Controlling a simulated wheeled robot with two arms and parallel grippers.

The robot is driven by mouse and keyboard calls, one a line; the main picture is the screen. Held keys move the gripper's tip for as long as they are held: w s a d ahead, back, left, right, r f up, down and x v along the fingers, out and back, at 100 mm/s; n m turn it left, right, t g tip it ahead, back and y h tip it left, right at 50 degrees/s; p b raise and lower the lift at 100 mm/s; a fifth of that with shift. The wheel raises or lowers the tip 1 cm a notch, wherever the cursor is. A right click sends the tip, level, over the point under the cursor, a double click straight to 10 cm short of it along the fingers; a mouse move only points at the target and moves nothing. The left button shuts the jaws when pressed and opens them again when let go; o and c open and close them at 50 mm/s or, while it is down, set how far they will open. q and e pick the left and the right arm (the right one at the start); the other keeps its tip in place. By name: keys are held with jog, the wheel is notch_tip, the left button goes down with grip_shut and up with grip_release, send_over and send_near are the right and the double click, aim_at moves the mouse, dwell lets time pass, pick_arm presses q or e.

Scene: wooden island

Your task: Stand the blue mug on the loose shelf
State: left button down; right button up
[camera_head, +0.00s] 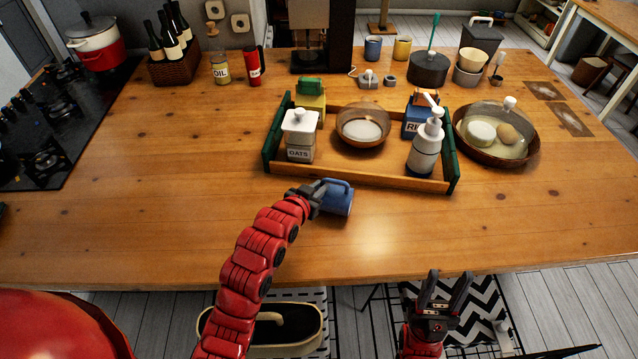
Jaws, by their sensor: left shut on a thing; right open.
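A blue mug (341,202) is at the front middle of the wooden island, just in front of a low wooden shelf with green end panels (375,174). My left gripper (322,193) is shut on the mug from its left side. The mug looks tilted, with its handle towards the shelf; I cannot tell whether it touches the wood. The shelf holds an oats jar (300,138), a glass bowl (362,130), a white pump bottle (427,146), a blue canister (414,121) and a yellow canister (312,103). My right gripper (446,282) is open and empty in front of the island's edge.
A covered round dish (497,133) stands right of the shelf. Another blue mug (373,48) and a yellow mug (402,49) stand at the back. The hob (60,120) is at left. The wood left and front right of the shelf is clear.

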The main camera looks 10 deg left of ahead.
pick_arm(q)
jog(key=shift+f, duration=0.2)
jog(key=c, duration=0.9)
grip_release()
jog(key=shift+r, duration=0.25)
jog(key=shift+s+a+f, duration=0.1)
jog(key=shift+s+a, duration=0.05)
jog(key=shift+s, duration=0.05)
jog(key=p+v, duration=0.5)
jog(key=v, duration=0.6)
jog(key=shift+s+r, duration=0.2)
jog(key=shift+s, duration=0.05)
